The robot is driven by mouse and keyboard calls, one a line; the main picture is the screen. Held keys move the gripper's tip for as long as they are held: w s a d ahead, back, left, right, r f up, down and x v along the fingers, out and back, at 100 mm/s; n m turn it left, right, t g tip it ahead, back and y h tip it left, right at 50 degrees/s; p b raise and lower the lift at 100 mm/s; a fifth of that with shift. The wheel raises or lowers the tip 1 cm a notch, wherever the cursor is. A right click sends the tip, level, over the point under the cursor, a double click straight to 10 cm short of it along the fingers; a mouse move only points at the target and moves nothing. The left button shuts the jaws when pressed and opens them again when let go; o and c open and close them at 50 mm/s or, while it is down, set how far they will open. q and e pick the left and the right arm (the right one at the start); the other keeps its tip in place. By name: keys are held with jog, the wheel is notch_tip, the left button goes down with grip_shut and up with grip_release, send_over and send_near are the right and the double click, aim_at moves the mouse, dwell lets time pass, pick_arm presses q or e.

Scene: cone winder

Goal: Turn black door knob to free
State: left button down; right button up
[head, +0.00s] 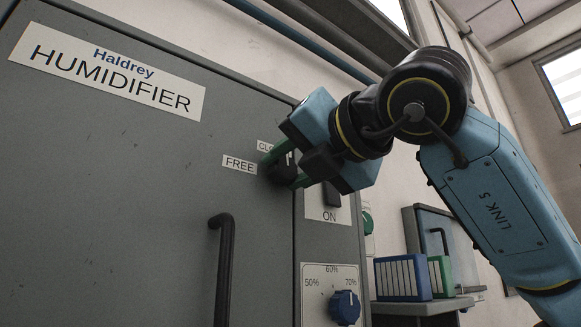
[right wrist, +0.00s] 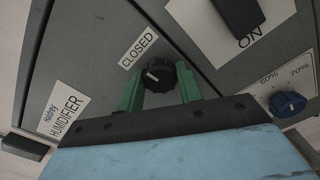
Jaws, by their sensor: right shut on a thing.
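The black door knob (head: 281,172) is on the edge of the grey humidifier door, right of the FREE label (head: 240,163) and below the partly hidden CLOSED label (head: 266,146). My right gripper (head: 286,168) is shut on the knob, with a green finger on each side of it. In the right wrist view the knob (right wrist: 161,76) sits between the green fingers, below the CLOSED label (right wrist: 138,48). Its white mark shows on the face, towards the CLOSED label's side. The FREE label is not seen in that view. My left gripper is not in view.
A black door handle (head: 224,265) stands out below the knob. A black switch (head: 331,193) above the ON label and a blue dial (head: 344,307) are on the panel to the right. A shelf (head: 424,306) with blue and green binders is further right.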

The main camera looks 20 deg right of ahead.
jog(key=n+b, duration=0.1)
jog(key=n, duration=0.2)
jog(key=shift+f, duration=0.1)
jog(key=n, duration=1.3)
jog(key=shift+n, duration=0.6)
jog(key=o, duration=1)
jog(key=b+v, duration=0.2)
jog(key=v, duration=1.1)
jog(key=shift+s+b, duration=0.25)
jog(key=shift+b, duration=0.15)
